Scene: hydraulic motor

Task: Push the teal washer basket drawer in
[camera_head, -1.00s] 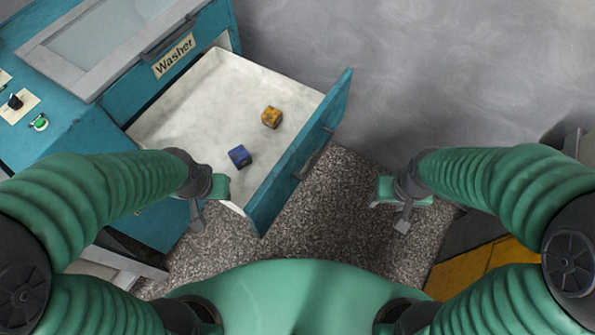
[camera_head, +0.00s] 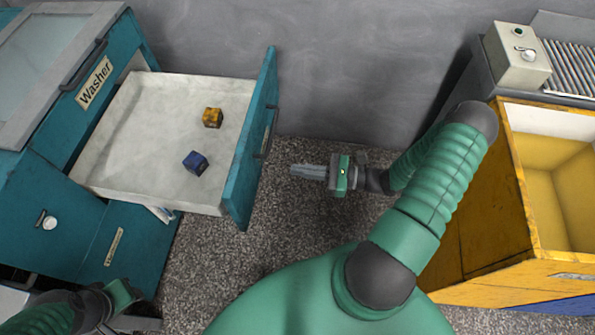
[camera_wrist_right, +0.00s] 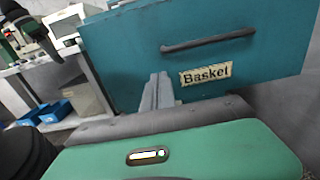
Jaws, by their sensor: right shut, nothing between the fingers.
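The washer basket drawer (camera_head: 150,140) stands pulled out of the teal washer (camera_head: 60,190). It has a white inside and a teal front panel (camera_head: 257,150).
A yellow bin (camera_head: 535,185) stands at the right, with a grey control box (camera_head: 517,55) and a roller surface (camera_head: 570,68) behind it. A grey wall is behind the drawer. Speckled floor (camera_head: 285,215) lies open between the drawer and my body.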

